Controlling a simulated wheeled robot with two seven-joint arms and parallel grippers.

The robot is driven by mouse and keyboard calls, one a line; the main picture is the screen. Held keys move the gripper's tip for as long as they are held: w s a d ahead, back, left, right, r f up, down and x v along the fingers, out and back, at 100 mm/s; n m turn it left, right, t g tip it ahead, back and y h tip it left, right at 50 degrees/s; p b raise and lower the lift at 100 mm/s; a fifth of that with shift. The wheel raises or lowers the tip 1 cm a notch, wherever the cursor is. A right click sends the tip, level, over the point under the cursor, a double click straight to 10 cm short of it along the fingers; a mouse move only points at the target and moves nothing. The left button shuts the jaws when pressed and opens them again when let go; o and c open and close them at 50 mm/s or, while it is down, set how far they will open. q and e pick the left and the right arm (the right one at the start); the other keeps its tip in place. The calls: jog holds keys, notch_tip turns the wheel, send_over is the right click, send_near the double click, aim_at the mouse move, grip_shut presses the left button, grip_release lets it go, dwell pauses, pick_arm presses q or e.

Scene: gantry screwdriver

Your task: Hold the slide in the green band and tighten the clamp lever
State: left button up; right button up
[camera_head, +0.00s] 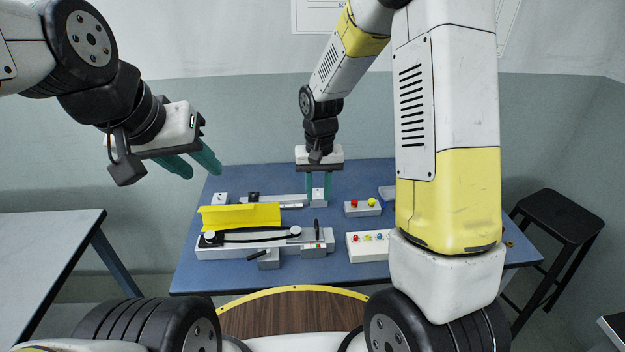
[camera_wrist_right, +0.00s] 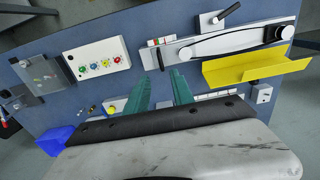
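The belt-driven rail unit (camera_head: 215,252) lies on the blue table, and its black belt also shows in the right wrist view (camera_wrist_right: 230,41). A black lever (camera_head: 257,254) on a small grey block sits at its front edge; it also shows in the right wrist view (camera_wrist_right: 232,10). A thin black upright piece (camera_head: 317,228) stands near the right end, beside small red and green marks (camera_wrist_right: 160,41). I cannot tell which part is the slide. My right gripper (camera_head: 319,187) is open and empty, above the table behind the rail. My left gripper (camera_head: 192,164) is open and empty, raised left of the table.
A yellow angled guard (camera_head: 240,216) runs along the rail's back. A white button box (camera_head: 368,246) and a smaller box with red and yellow knobs (camera_head: 362,209) stand to the right. A black stool (camera_head: 557,217) and a grey side table (camera_head: 50,240) flank the blue table.

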aim_at(317, 222)
jog(key=shift+w+a+f, duration=0.1)
jog(key=shift+f, duration=0.8)
notch_tip(317, 222, down, 8)
jog(key=shift+f, duration=0.2)
grip_shut()
dwell(1.3)
